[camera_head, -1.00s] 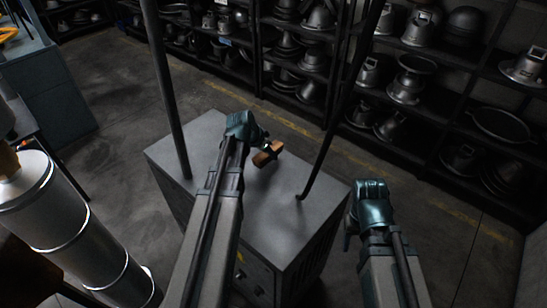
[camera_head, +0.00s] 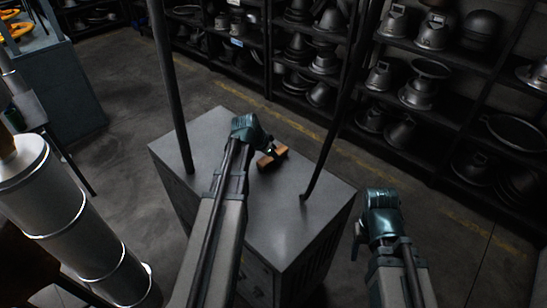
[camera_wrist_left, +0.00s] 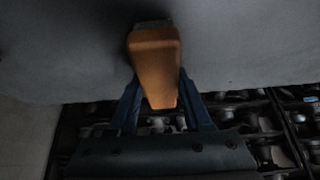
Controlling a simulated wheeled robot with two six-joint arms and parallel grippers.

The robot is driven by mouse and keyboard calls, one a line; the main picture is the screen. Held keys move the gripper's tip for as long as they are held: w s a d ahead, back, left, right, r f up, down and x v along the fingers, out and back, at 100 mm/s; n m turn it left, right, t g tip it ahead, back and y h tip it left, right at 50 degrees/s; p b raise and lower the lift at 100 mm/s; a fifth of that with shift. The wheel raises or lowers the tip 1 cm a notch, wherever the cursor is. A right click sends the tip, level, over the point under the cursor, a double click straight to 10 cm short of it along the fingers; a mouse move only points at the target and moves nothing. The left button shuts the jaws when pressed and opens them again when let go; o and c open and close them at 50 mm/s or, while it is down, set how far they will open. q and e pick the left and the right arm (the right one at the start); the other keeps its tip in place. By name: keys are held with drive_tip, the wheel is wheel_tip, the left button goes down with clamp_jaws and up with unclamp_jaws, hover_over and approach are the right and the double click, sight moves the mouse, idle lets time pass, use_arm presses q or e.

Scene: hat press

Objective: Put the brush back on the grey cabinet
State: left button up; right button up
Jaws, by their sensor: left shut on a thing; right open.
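The brush (camera_head: 272,159) is a small block with an orange-brown wooden body. My left gripper (camera_head: 262,149) is shut on it over the top of the grey cabinet (camera_head: 240,205). In the left wrist view the brush (camera_wrist_left: 155,62) sits between the two fingers of my left gripper (camera_wrist_left: 158,108), close to the grey top. I cannot tell for sure whether the brush touches the top. My right gripper (camera_head: 357,235) is open and empty, off the right side of the cabinet. Part of the brush is hidden behind my left gripper in the head view.
Two dark posts (camera_head: 172,90) and (camera_head: 335,105) rise from the cabinet's top on either side of the brush. Dark shelves (camera_head: 440,110) with metal hat moulds stand behind. A silver cylinder (camera_head: 60,220) stands at the left. The cabinet top around the brush is clear.

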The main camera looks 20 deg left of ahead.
use_arm(q)
drive_tip(key=shift+f, duration=0.2)
drive_tip(key=o, duration=1)
drive_tip(key=shift+s, duration=0.1)
drive_tip(key=shift+o, duration=0.9)
drive_tip(key=shift+d, duration=0.1)
drive_tip(key=shift+r, duration=0.1)
